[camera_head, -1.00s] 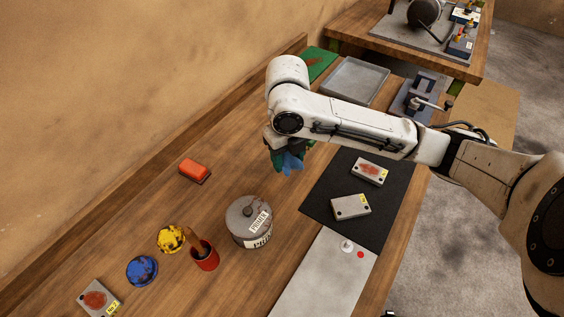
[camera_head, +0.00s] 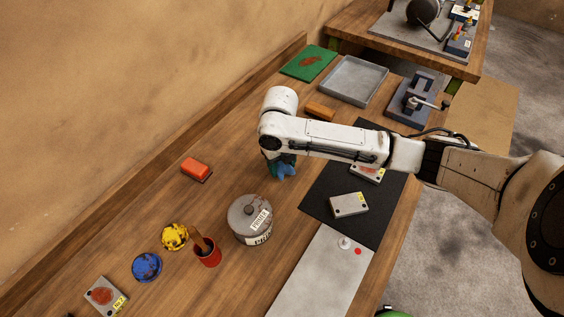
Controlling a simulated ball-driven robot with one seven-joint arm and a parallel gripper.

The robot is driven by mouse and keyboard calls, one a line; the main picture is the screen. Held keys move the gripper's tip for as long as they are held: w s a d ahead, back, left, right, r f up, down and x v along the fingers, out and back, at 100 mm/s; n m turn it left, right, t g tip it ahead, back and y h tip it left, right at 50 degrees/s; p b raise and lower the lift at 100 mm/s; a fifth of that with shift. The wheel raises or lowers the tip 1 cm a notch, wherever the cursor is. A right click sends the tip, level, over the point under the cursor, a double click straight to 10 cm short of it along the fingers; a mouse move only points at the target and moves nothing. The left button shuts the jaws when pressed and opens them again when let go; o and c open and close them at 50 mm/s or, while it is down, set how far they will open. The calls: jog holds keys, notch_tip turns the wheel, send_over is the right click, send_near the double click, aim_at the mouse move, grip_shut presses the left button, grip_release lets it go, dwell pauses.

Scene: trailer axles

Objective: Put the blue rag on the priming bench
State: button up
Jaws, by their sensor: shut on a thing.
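A blue rag (camera_head: 288,169) shows as a small light-blue piece under the end of my arm. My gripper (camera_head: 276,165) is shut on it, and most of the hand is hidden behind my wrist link. The rag is above or at the wooden top of the priming bench (camera_head: 120,215), just beyond the grey primer can (camera_head: 246,222). I cannot tell whether it touches the wood. A darker blue, dark-spotted round lump (camera_head: 147,267) lies at the lower left, beside a similar yellow one (camera_head: 174,236).
A red cup (camera_head: 208,256) with a wooden handle stands left of the can. A red-orange block (camera_head: 196,167) lies near the wall. A black mat (camera_head: 318,202) with grey plates is right. A grey tray (camera_head: 350,82), green sheet (camera_head: 310,62) and vise (camera_head: 415,105) are farther back.

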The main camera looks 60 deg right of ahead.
aim_at(281, 165)
jog(key=shift+f, duration=0.1)
jog(key=o, duration=0.6)
jog(key=shift+f, duration=0.1)
jog(key=shift+c, duration=0.2)
jog(key=o, duration=0.4)
jog(key=shift+o, duration=0.2)
notch_tip(281, 165, up, 12)
jog(key=b, duration=0.2)
jog(key=shift+a+r, duration=0.15)
jog(key=shift+r, duration=0.1)
